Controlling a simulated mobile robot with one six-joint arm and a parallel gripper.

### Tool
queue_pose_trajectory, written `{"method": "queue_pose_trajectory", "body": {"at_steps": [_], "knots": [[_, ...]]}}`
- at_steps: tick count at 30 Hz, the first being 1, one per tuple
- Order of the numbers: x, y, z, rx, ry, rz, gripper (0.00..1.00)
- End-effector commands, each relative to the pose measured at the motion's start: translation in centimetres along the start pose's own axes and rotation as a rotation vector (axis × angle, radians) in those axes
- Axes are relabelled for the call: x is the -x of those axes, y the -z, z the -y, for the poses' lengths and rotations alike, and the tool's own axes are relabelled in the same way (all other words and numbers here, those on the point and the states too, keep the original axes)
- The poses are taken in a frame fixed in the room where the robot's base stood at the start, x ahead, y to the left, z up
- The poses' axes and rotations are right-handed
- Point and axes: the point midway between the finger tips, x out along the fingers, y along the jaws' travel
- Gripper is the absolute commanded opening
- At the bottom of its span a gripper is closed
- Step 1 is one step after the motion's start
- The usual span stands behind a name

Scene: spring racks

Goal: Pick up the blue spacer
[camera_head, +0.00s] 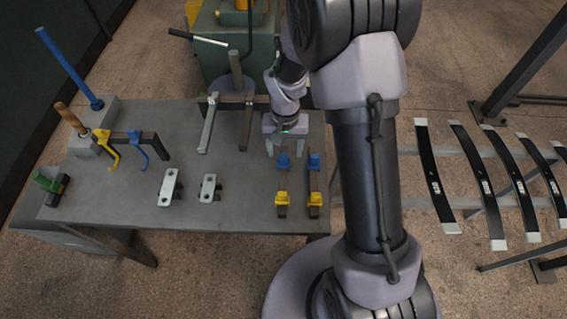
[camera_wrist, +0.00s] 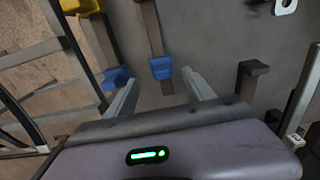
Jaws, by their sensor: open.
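Two blue spacers sit on dark bars at the right side of the grey bench, the left one (camera_head: 283,162) and the right one (camera_head: 313,161). My gripper (camera_head: 285,147) is open and empty, just behind the left blue spacer. In the wrist view, that spacer (camera_wrist: 161,69) shows just beyond the gap between my open fingers (camera_wrist: 162,88). The other blue spacer (camera_wrist: 115,79) lies to the left, near the left fingertip. I cannot tell my height above them.
Yellow spacers (camera_head: 281,198) sit on the near ends of the same bars. The grey bench (camera_head: 235,222) also bears metal plates (camera_head: 171,188), hooks and an upright blue rod (camera_head: 70,70). A rack of dark leaf strips (camera_head: 476,180) stands to the right.

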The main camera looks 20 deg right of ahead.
Motion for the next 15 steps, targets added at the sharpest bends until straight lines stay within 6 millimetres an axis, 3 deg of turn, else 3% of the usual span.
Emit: {"method": "queue_pose_trajectory", "body": {"at_steps": [6,12,15], "knots": [[-4.5,-0.5,0.3,-0.001,-0.001,0.003,0.62],[-4.5,-0.5,0.3,-0.001,0.000,0.000,0.62],[-4.4,-0.5,0.3,-0.001,0.000,0.000,0.44]]}}
